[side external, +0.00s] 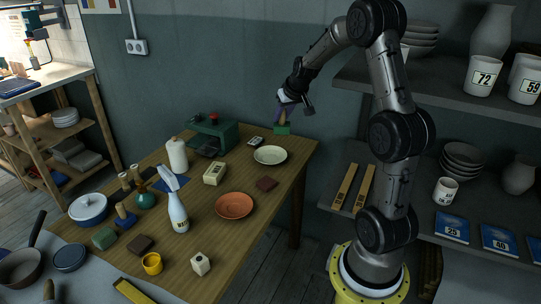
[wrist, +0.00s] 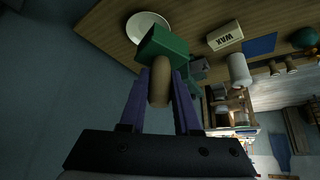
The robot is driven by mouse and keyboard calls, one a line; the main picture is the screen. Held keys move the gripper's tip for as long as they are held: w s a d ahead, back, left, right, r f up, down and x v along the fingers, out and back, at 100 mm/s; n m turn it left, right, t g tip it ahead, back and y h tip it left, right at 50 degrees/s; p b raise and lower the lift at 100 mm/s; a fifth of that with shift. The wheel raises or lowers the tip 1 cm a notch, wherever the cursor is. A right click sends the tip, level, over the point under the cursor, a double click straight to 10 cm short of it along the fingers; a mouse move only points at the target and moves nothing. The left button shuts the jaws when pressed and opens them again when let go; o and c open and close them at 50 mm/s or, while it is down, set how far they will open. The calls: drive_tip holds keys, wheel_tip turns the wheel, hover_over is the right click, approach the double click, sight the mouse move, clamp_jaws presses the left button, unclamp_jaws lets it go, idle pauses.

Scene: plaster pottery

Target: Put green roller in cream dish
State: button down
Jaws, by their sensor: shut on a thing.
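My gripper (side external: 284,113) is at the far right corner of the table, behind the cream dish (side external: 270,155). Its purple fingers are shut on the tan handle of the green roller (side external: 282,130). In the wrist view the handle sits between the fingertips (wrist: 161,82), and the green head (wrist: 162,45) points away from the gripper. The roller looks raised, though its height over the table is hard to tell. The cream dish lies empty on the table and shows partly behind the roller head in the wrist view (wrist: 141,22).
An orange dish (side external: 234,205), a cream WAX block (wrist: 225,36) and a white bottle (side external: 178,212) stand farther off. Shelves (side external: 450,70) stand at the right.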

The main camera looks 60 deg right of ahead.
sight(283, 125)
wheel_tip(283, 125, down, 5)
drive_tip(key=shift+f, duration=0.1)
drive_tip(key=shift+w+d+f, duration=0.1)
drive_tip(key=shift+w+f, duration=0.05)
drive_tip(key=shift+f, duration=0.1)
drive_tip(key=shift+w+d+f, duration=1.55)
drive_tip(key=shift+w+f, duration=0.1)
drive_tip(key=shift+f, duration=0.5)
drive_tip(key=shift+w+d+f, duration=1.6)
drive_tip(key=shift+w+f, duration=0.1)
drive_tip(key=shift+f, duration=0.5)
drive_tip(key=shift+w+d+f, duration=1.55)
drive_tip(key=shift+w+f, duration=0.1)
drive_tip(key=shift+f, duration=0.5)
drive_tip(key=shift+f, duration=0.3)
drive_tip(key=shift+f, duration=0.3)
drive_tip(key=c, duration=0.6)
unclamp_jaws()
